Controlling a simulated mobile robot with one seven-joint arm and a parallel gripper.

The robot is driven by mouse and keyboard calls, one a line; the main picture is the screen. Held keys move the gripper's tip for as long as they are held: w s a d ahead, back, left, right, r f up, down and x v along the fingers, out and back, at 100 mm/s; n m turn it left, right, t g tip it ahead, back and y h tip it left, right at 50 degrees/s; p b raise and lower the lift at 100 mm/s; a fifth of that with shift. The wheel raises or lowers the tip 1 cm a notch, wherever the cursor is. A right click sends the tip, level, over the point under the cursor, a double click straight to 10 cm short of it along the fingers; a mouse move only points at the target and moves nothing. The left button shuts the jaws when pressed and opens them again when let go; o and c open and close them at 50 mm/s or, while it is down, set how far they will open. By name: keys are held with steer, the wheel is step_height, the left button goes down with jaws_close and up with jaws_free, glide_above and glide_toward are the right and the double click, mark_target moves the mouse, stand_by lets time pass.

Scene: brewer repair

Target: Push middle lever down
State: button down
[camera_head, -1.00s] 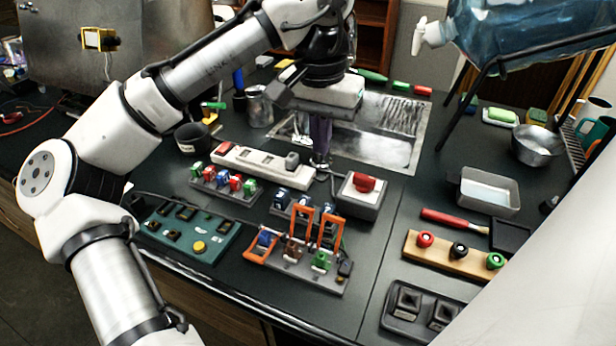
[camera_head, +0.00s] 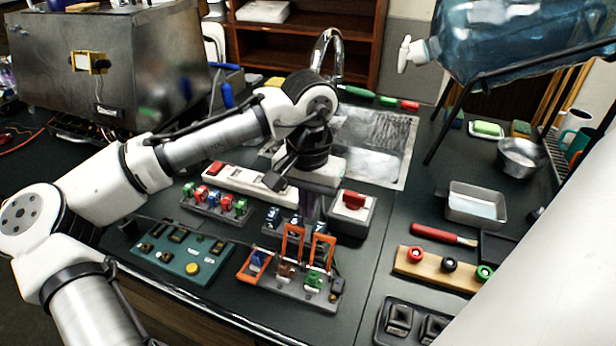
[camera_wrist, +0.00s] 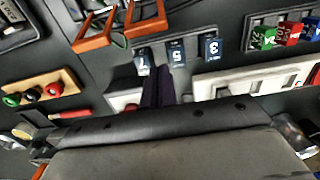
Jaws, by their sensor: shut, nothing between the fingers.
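A grey panel (camera_head: 318,299) holds three orange levers and lies near the front of the bench. The left lever (camera_head: 252,266) is tilted down. The middle lever (camera_head: 293,243) and the right lever (camera_head: 322,251) stand up. My gripper (camera_head: 309,216) is shut and empty, pointing down just behind the middle and right levers; its tips partly blur with what lies behind. In the wrist view my dark fingers (camera_wrist: 158,88) are together, apart from two orange levers (camera_wrist: 147,22) at the top left.
Numbered blue blocks (camera_head: 274,217) sit behind the panel. A power strip (camera_head: 250,183) and a box with a red switch (camera_head: 353,200) are close by. A teal panel (camera_head: 180,256) lies left, a wooden strip with knobs (camera_head: 420,262) right.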

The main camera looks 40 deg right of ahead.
steer(key=s+a, duration=0.1)
steer(key=s+a+r+p, duration=0.1)
steer(key=a, duration=0.1)
steer(key=shift+a+r, duration=0.1)
steer(key=shift+a, duration=0.05)
steer(key=shift+w+h, duration=0.15)
steer(key=shift+h, duration=0.15)
